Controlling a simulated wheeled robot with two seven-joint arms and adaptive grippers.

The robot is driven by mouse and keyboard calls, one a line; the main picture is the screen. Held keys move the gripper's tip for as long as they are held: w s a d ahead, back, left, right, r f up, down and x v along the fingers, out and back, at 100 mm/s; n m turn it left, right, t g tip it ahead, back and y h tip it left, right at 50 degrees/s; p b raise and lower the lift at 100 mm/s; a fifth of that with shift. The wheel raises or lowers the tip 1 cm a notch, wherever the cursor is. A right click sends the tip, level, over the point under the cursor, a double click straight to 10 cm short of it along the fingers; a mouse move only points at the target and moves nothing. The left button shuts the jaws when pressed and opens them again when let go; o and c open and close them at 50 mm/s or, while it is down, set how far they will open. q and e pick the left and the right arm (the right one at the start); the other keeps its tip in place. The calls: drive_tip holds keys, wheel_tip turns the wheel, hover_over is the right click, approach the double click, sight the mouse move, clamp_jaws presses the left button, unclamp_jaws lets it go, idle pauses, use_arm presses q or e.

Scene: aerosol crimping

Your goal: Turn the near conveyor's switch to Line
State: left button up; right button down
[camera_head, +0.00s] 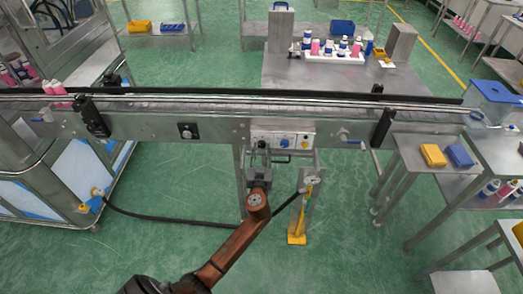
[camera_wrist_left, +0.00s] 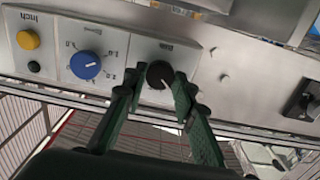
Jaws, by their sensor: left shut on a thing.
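The near conveyor's control panel (camera_head: 295,134) is a pale box on the conveyor's front side. In the left wrist view, the black switch knob (camera_wrist_left: 159,73) sits on this panel (camera_wrist_left: 122,48) beside the blue dial (camera_wrist_left: 86,65). My left gripper (camera_head: 261,147) is at the panel's left end in the head view. In the left wrist view its dark green fingers (camera_wrist_left: 160,88) are shut on the black knob, one on each side. The fingers hide part of the knob, and the lettering near it is too blurred to read. My right gripper is not in view.
A yellow button (camera_wrist_left: 28,39) and a small black button (camera_wrist_left: 34,66) are on the panel. Another black rotary switch (camera_head: 187,131) is further left on the conveyor (camera_head: 220,128). A black cable (camera_head: 165,218) crosses behind my arm.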

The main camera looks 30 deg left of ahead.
use_arm(q)
drive_tip(key=shift+m, duration=0.4)
drive_tip(key=m, duration=0.3)
drive_tip(key=shift+m, duration=0.3)
drive_tip(key=m, duration=0.5)
drive_tip(key=shift+m, duration=0.3)
drive_tip(key=o, duration=1.2)
drive_tip(key=shift+c, duration=0.2)
